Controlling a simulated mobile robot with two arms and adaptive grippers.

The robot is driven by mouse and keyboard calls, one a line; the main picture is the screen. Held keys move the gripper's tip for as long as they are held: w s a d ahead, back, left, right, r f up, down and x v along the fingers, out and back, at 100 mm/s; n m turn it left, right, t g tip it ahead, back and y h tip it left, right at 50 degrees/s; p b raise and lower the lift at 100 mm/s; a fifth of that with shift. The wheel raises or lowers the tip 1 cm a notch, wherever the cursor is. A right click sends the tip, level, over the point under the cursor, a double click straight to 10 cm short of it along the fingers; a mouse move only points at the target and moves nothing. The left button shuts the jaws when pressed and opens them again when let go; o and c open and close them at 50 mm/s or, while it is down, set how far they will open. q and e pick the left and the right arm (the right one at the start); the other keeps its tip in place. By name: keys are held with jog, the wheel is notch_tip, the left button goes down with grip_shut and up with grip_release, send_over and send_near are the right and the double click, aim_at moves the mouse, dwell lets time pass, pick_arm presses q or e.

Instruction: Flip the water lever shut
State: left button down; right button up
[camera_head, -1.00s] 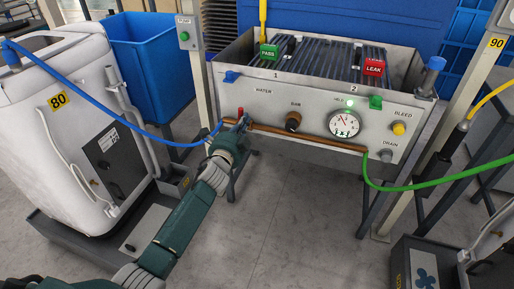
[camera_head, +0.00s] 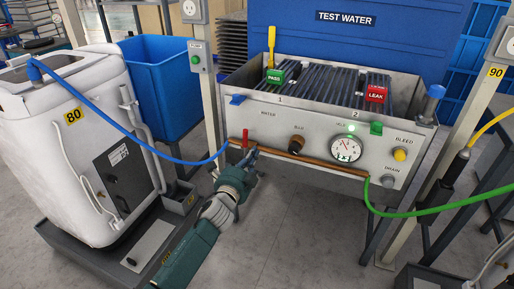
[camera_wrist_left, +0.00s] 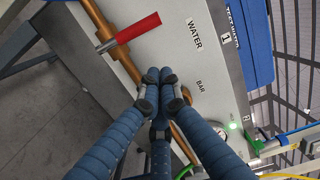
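The red water lever (camera_head: 246,140) points up from the copper pipe (camera_head: 310,157) on the front panel of the test tank, below the WATER label. In the left wrist view the red handle (camera_wrist_left: 138,28) stands across the pipe. My left gripper (camera_head: 256,152) is just right of the lever, close to the panel. My right gripper is in neither view.
The panel also carries a BAR knob (camera_head: 297,145), a gauge (camera_head: 346,149) and a yellow BLEED knob (camera_head: 399,154). A blue hose (camera_head: 150,150) runs from the white machine (camera_head: 60,150) to the pipe's left end. A green hose (camera_head: 420,213) leaves at right.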

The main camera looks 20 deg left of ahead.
pick_arm(q)
jog(key=shift+s+d+r+p, duration=0.1)
jog(key=shift+s+p, duration=0.1)
jog(key=shift+s, duration=1.3)
jog(key=shift+s+d+r+p, duration=0.1)
jog(key=shift+s+p, duration=0.1)
jog(key=shift+s, duration=1.25)
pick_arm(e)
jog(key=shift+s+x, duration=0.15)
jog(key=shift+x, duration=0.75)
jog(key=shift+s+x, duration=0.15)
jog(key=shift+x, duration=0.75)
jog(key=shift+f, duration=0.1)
